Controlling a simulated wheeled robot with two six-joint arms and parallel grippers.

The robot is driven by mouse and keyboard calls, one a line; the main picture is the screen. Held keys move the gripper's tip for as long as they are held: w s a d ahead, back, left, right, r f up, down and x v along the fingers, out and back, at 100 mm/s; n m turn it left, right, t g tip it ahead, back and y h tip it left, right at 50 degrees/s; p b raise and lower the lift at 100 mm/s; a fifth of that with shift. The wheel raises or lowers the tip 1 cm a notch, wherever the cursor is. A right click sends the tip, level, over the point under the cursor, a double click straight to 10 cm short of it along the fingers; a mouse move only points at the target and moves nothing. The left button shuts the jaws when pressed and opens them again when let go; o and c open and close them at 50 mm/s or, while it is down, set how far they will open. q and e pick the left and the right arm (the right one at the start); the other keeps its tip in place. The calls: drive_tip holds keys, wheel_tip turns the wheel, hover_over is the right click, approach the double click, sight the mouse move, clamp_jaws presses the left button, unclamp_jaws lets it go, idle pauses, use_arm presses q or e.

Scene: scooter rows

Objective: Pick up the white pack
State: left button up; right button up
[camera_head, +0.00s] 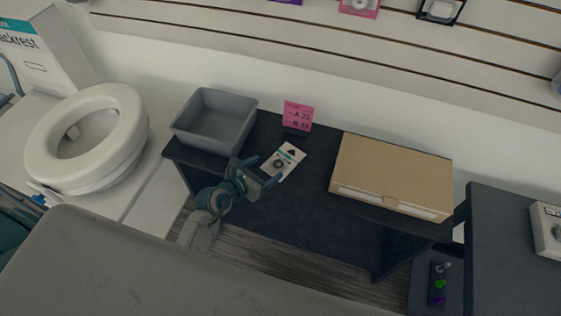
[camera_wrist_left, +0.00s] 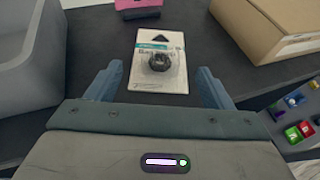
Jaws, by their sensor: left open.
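The white pack (camera_head: 291,155) is a flat card with a teal stripe and a round dark item on it. It lies on the dark bench (camera_head: 315,213), and it also shows in the left wrist view (camera_wrist_left: 160,82). My left gripper (camera_head: 263,177) is open and empty at the near end of the pack. In the left wrist view its two fingers (camera_wrist_left: 161,88) stand to either side of the pack's near part, apart from it. I cannot tell the height of the fingers above the bench. My right gripper is not in view.
A grey bin (camera_head: 215,145) stands left of the pack and a cardboard box (camera_head: 391,180) to its right. A pink sign (camera_head: 297,114) stands behind it. A white toilet seat (camera_head: 136,150) is at the far left. Dark bench surface lies bare between pack and box.

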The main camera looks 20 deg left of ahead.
sight(279, 160)
use_arm(q)
drive_tip(key=x, duration=0.3)
drive_tip(key=p+x, duration=0.1)
drive_tip(key=x, duration=0.3)
drive_tip(key=shift+d, duration=0.15)
drive_tip(key=shift+w+d+f, duration=0.15)
drive_tip(key=shift+w+f, duration=0.05)
drive_tip(key=shift+w, duration=0.3)
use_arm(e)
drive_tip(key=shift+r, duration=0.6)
use_arm(q)
drive_tip(key=c, duration=1.1)
drive_tip(key=shift+o, duration=0.2)
drive_tip(key=shift+r, duration=0.1)
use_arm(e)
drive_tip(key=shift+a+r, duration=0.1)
